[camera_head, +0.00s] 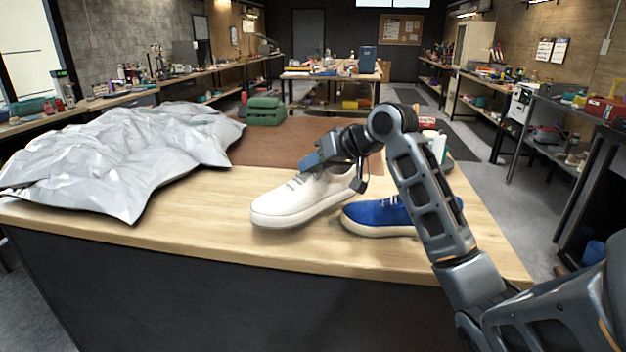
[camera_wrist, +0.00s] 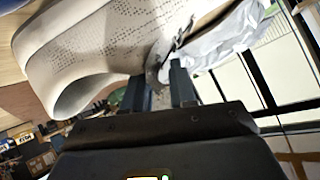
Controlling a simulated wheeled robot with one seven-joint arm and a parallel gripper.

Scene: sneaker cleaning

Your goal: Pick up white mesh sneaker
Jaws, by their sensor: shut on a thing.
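The white mesh sneaker (camera_head: 297,201) is at the front middle of the wooden table in the head view, toe to the left. It seems slightly tilted, and I cannot tell whether its sole touches the table. My gripper (camera_head: 322,163) is at the shoe's upper opening and is shut on it. In the wrist view the sneaker's perforated white side (camera_wrist: 105,45) fills the upper left, and my gripper fingers (camera_wrist: 160,88) meet the shoe at its edge. The exact contact is partly hidden by the fingers.
A blue sneaker (camera_head: 378,216) stands just right of the white one, partly behind my arm. A crumpled silver sheet (camera_head: 115,155) covers the table's left side. Green stacked items (camera_head: 265,111) and a brown mat (camera_head: 290,140) lie behind. The table's front (camera_head: 220,240) is clear.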

